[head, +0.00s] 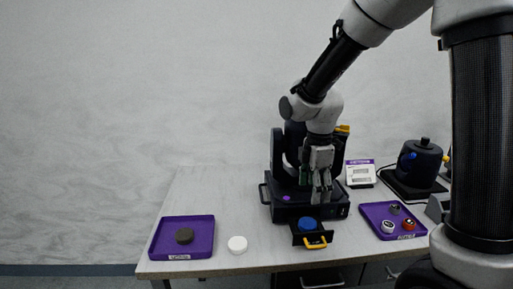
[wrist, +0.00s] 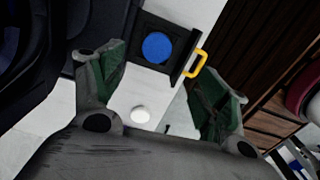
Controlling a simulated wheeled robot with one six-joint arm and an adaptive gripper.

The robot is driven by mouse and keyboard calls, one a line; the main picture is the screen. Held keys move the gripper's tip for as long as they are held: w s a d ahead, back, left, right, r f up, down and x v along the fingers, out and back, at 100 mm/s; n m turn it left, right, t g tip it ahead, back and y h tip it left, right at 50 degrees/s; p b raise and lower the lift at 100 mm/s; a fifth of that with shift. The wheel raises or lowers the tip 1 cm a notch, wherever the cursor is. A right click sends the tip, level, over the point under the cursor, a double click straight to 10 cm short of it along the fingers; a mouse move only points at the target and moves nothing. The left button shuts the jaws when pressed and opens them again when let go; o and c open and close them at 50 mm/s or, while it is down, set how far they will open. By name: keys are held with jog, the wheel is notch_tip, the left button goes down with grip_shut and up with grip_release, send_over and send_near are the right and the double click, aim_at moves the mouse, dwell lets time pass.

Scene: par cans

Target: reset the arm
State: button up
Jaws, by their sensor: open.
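My gripper (head: 318,184) hangs from my arm in front of the black machine (head: 277,150) on the table. In the wrist view my gripper (wrist: 165,90) is open, with its green-padded fingers wide apart and nothing between them that it holds. Below it is a small black drawer (head: 299,239) with a yellow handle (head: 316,243), pulled out from the machine. A blue round piece (head: 308,225) lies in the drawer and also shows in the wrist view (wrist: 157,47).
A white puck (head: 237,244) lies on the table (head: 215,185). A purple tray (head: 376,216) at right holds several small pieces. A black kettle-like device (head: 421,160) and a white sign (head: 360,173) stand behind it.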

jog(key=s+d+r+m+t, duration=0.2)
jog(key=s+d+r+m, duration=0.5)
jog(key=s+m, duration=0.2)
jog(key=s+d+r+m+t, duration=0.2)
jog(key=s+d+r+m, duration=0.5)
jog(key=s+m, duration=0.2)
jog(key=shift+s+d+r+m+t, duration=0.25)
jog(key=shift+s+r+m+t, duration=0.1)
jog(key=shift+m, duration=0.15)
dwell(0.5)
